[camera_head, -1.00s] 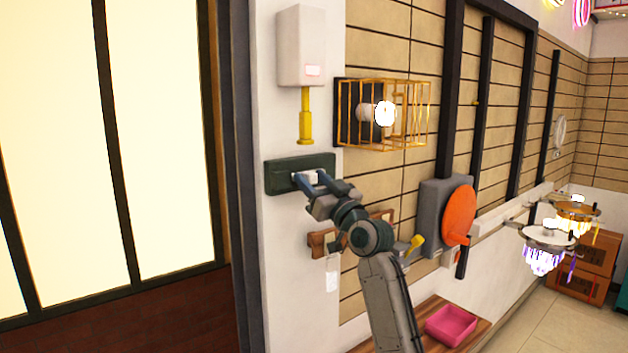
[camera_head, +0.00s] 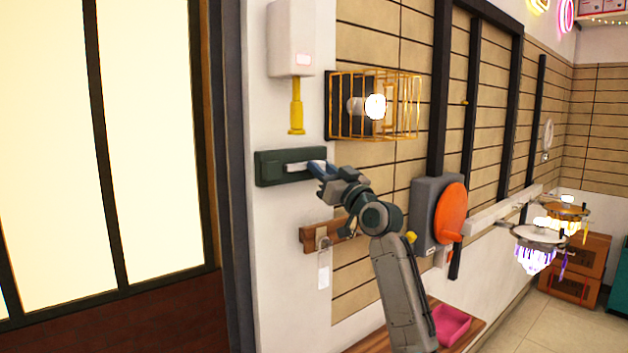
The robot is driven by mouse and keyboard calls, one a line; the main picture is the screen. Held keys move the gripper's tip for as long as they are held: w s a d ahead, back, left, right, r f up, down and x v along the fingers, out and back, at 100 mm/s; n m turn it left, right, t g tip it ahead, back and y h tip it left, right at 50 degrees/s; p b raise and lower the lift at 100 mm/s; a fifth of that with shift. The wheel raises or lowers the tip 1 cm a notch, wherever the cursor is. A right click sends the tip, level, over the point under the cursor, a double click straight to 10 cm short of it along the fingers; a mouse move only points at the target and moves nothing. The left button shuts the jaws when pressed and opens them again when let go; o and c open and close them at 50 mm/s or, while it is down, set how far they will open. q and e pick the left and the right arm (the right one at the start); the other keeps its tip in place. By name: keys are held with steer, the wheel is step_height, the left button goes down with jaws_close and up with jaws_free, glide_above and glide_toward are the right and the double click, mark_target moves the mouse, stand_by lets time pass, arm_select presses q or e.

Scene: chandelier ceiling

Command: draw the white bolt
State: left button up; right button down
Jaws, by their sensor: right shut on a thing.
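The white bolt (camera_head: 298,167) shows as a short pale bar in a dark green plate (camera_head: 267,171) on the white wall, left of centre. My right gripper (camera_head: 318,168) is at the right part of the plate, shut on the bolt's right end. Its blue fingers hide part of that end. My left gripper is not in view.
A white box with a yellow handle (camera_head: 296,108) hangs above the plate, and a wire cage lamp (camera_head: 375,105) is at upper right. A wooden rack (camera_head: 318,237) with a tag is below. A grey box with an orange disc (camera_head: 452,213) stands right of my arm.

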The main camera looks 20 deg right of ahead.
steer(key=shift+r, duration=0.1)
steer(key=c, duration=1.4)
jaws_free()
steer(key=shift+d, duration=0.1)
steer(key=shift+o, duration=1)
steer(key=shift+w+d, duration=0.1)
steer(key=shift+d, duration=0.1)
steer(key=b+v, duration=0.4)
steer(key=v, duration=0.7)
steer(key=shift+b, duration=0.35)
steer(key=shift+w, duration=0.1)
